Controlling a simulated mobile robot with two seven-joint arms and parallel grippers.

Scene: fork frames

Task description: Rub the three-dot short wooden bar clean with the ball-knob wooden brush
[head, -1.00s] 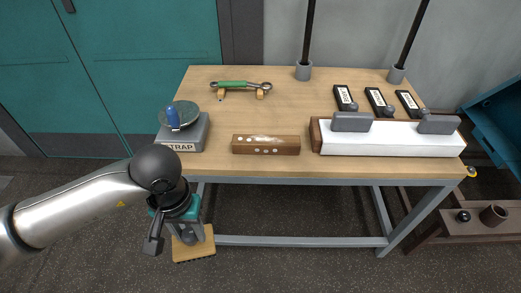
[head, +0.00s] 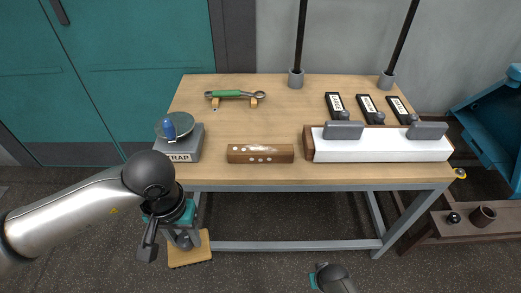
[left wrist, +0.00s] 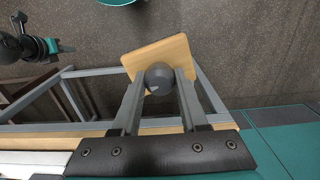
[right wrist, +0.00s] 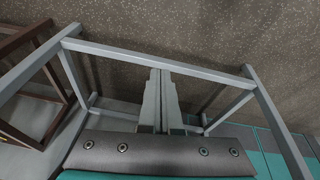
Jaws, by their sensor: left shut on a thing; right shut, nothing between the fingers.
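The short wooden bar (head: 260,154) lies on the table near its front edge. My left gripper (head: 184,239) is shut on the dark ball knob (left wrist: 160,77) of the wooden brush (head: 190,252). The brush's flat wooden plate also shows in the left wrist view (left wrist: 172,50). It hangs in front of the table, lower than the tabletop and left of the bar, touching nothing visible. My right gripper (right wrist: 160,78) is shut and empty in the right wrist view, over the floor and table frame.
Two black poles rise at the back. A low brown bench (head: 455,232) stands right.

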